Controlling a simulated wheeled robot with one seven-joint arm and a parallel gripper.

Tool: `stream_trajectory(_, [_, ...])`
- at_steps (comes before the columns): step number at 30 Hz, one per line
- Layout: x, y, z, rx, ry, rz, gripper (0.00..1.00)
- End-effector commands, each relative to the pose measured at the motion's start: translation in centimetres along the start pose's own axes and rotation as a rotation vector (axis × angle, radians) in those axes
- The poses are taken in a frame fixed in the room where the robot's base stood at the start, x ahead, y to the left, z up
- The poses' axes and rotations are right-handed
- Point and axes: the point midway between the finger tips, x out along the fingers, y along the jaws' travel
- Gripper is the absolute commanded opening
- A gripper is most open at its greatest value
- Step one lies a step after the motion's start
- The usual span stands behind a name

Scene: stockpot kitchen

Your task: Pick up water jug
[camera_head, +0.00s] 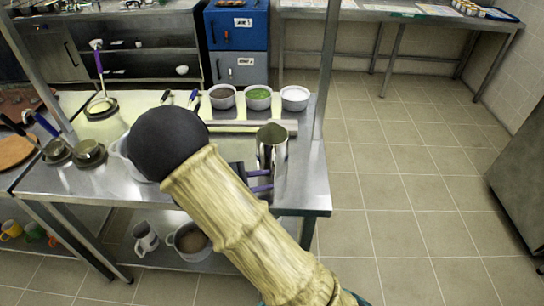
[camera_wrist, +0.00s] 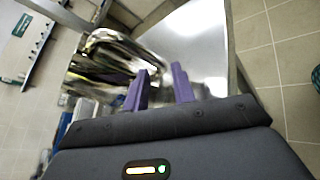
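A shiny metal jug (camera_head: 272,148) stands upright near the right end of the steel table in the head view. My gripper (camera_head: 260,181), with purple fingers, is low beside the jug on its near side, partly hidden by my arm. In the wrist view, the jug (camera_wrist: 98,72) fills the upper left, and its bright curved handle (camera_wrist: 135,48) lies just beyond my gripper (camera_wrist: 161,78). The two fingers are apart, so my gripper is open. I cannot tell whether the handle reaches between the fingers or touches them.
Three bowls (camera_head: 258,97) stand in a row behind the jug on the steel table (camera_head: 312,185). Pots with ladles (camera_head: 88,152) stand at the left. A pitcher (camera_head: 145,238) and a pot (camera_head: 190,241) sit on the lower shelf.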

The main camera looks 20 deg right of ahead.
Motion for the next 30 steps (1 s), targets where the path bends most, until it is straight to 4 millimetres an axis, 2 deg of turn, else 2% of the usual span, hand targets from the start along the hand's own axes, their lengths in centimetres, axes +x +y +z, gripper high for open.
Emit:
stream_trajectory(9, [4.6, -0.1, 0.1, 0.000, -0.005, -0.004, 0.26])
stream_trajectory(12, [5.4, -0.1, 0.0, 0.000, -0.002, -0.002, 0.26])
stream_trajectory(28, [5.5, 0.0, 0.0, 0.000, -0.001, -0.001, 0.26])
stream_trajectory(29, [5.5, 0.0, 0.0, 0.000, 0.000, -0.001, 0.24])
stream_trajectory(30, [5.5, 0.0, 0.0, 0.000, 0.000, -0.001, 0.16])
